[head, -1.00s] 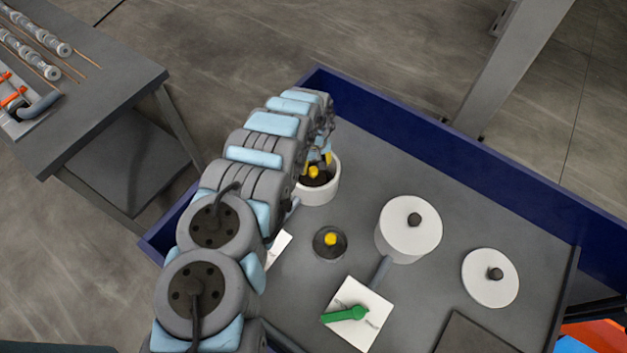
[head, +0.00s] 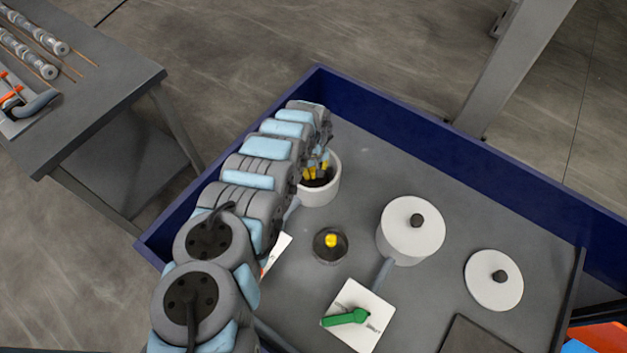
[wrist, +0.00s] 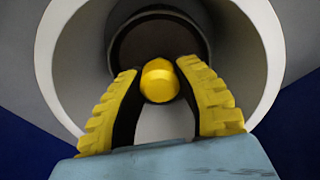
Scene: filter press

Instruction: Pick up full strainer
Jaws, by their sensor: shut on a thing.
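The strainer is a dark round disc with a yellow knob (wrist: 160,82), sitting inside an open white cylindrical housing (head: 320,194). In the wrist view the dark disc (wrist: 150,42) is at the inner end of the housing (wrist: 58,62), within its wall. My gripper (head: 316,173) reaches down into the mouth of the housing. Its two yellow fingers (wrist: 158,76) stand on either side of the knob and are shut on it. In the head view the fingers and arm hide part of the strainer. Whether it is full cannot be told.
A second dark strainer with a yellow knob (head: 330,245) lies on the grey table (head: 400,165). A white lidded housing (head: 411,231), a white lid (head: 494,280) and a green lever on a white plate (head: 346,318) stand to the right. A blue raised edge (head: 420,127) borders the table.

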